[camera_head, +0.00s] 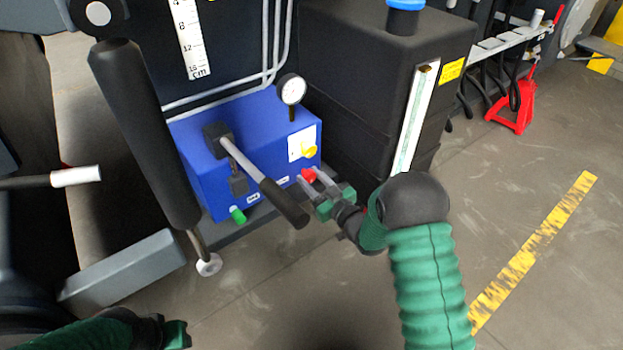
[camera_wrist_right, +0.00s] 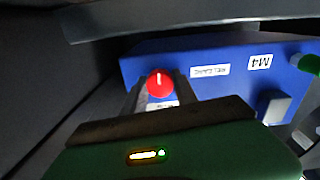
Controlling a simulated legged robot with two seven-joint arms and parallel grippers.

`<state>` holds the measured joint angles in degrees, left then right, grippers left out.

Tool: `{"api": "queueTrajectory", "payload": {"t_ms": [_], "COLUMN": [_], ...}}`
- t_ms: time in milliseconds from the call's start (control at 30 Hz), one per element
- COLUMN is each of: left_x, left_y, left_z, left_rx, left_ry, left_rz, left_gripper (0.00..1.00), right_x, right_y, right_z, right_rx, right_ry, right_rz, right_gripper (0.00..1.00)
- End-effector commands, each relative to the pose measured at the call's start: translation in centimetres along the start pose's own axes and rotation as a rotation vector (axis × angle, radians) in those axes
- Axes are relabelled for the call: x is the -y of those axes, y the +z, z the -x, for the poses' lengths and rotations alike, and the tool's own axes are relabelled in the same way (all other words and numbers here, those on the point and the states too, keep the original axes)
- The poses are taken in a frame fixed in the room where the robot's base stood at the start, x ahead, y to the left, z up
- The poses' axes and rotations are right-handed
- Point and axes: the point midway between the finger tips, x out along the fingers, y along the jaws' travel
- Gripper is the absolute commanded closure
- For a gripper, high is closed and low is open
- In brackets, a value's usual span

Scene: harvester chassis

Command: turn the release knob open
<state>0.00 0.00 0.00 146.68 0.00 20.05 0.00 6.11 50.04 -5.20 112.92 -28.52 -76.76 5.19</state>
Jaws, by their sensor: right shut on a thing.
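The red release knob (camera_head: 308,175) is on the front face of the blue pump block (camera_head: 205,185), at its lower right. In the right wrist view the knob (camera_wrist_right: 158,84) shows between the two grey fingers, with a white mark on its face and a label beside it. My right gripper (camera_head: 311,181) is shut on the knob, coming from the front right. My left gripper (camera_head: 176,335) is at the bottom left, partly cut off by the frame edge, away from the block; its jaws do not show clearly.
A lever with a black grip (camera_head: 285,204) sticks out of the block just left of my right gripper. A black tank (camera_head: 365,80) stands to the right.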

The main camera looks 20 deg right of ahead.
Motion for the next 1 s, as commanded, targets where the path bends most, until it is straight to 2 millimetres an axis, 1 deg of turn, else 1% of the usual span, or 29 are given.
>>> {"api": "queueTrajectory", "payload": {"t_ms": [67,200,400,433,567,600,867,967,1000], "left_x": [0.0,0.0,0.0,0.0,0.0,0.0,0.0,0.0,0.0], "left_y": [0.0,-0.2,-0.1,-0.1,-0.1,-0.1,-0.1,-0.2,-0.3], "left_z": [0.0,0.8,0.6,0.6,0.6,0.6,0.6,1.1,1.4], "left_rx": [0.0,0.0,0.0,0.0,0.0,0.0,0.0,0.0,0.0], "left_ry": [0.0,0.0,0.0,0.0,0.0,0.0,0.0,0.0,0.0], "left_rz": [0.0,0.0,0.0,0.0,0.0,0.0,0.0,0.0,0.0], "left_gripper": [0.64,0.64,0.64,0.64,0.64,0.64,0.64,0.64,0.64], "right_x": [0.0,0.0,0.0,0.0,0.0,0.0,0.0,-0.1,-0.1], "right_y": [0.0,-0.2,0.0,0.0,0.0,0.1,0.0,-0.1,-0.2], "right_z": [0.0,0.0,0.0,0.0,0.0,0.0,0.1,0.7,1.3], "right_rx": [0.001,0.0,-0.001,-0.001,-0.001,-0.001,-0.001,0.001,0.002], "right_ry": [0.0,0.001,0.001,0.001,0.001,0.001,0.001,0.001,0.001], "right_rz": [0.0,0.043,0.045,0.045,0.045,0.045,0.045,0.045,0.045], "right_gripper": [1.0,1.0,1.0,0.63,0.46,0.44,0.44,0.44,0.44]}}
